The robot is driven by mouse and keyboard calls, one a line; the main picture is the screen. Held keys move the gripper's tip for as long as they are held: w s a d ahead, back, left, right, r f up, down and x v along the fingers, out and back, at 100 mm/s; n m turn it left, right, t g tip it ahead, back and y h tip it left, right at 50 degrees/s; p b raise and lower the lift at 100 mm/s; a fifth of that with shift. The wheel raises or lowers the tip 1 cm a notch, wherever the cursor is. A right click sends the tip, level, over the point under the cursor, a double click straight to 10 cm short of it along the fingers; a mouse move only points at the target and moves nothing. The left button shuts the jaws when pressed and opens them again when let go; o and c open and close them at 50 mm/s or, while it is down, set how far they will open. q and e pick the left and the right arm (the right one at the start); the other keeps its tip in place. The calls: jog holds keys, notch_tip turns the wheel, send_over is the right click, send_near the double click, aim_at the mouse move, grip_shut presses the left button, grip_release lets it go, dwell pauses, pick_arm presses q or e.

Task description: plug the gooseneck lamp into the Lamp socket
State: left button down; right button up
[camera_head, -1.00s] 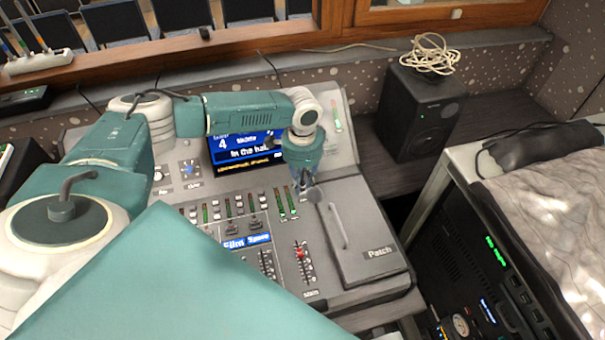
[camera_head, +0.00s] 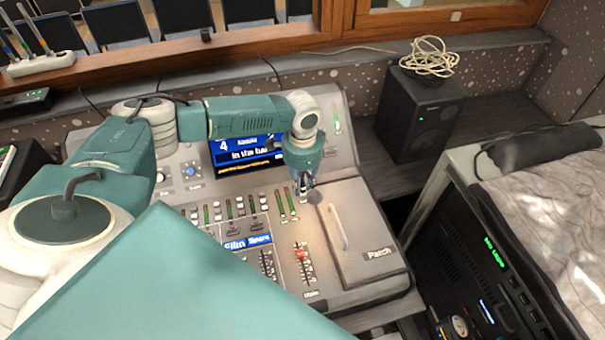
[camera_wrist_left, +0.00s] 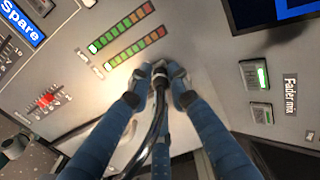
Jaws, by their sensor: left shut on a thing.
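My left gripper (camera_head: 304,184) points down at the console, close to its surface, just left of the Patch lid. In the left wrist view its blue fingers (camera_wrist_left: 162,80) are shut on the dark end of the gooseneck lamp (camera_wrist_left: 158,128). The lamp's thin black neck curves back from the fingertips toward the camera. A bright glow lies on the panel beside the fingertips. The fingers hide the panel at the tip, and I cannot make out the Lamp socket or its label. Whether the lamp's end touches the panel cannot be told. My right gripper is not in view.
The console holds a Patch lid (camera_head: 363,250) with a raised handle, a red main fader (camera_head: 300,254), level meters (camera_wrist_left: 137,46) and a screen (camera_head: 248,150). A black speaker (camera_head: 418,112) stands behind right. A rack (camera_head: 470,265) stands at the right.

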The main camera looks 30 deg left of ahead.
pick_arm(q)
jog(key=c, duration=1.5)
grip_release()
jog(key=shift+s+f, duration=0.2)
jog(key=shift+c, duration=0.2)
jog(key=shift+w, duration=0.1)
notch_tip(320, 180, up, 8)
jog(key=shift+w+d+f, duration=0.1)
jog(key=shift+w, duration=0.05)
jog(key=shift+w, duration=0.1)
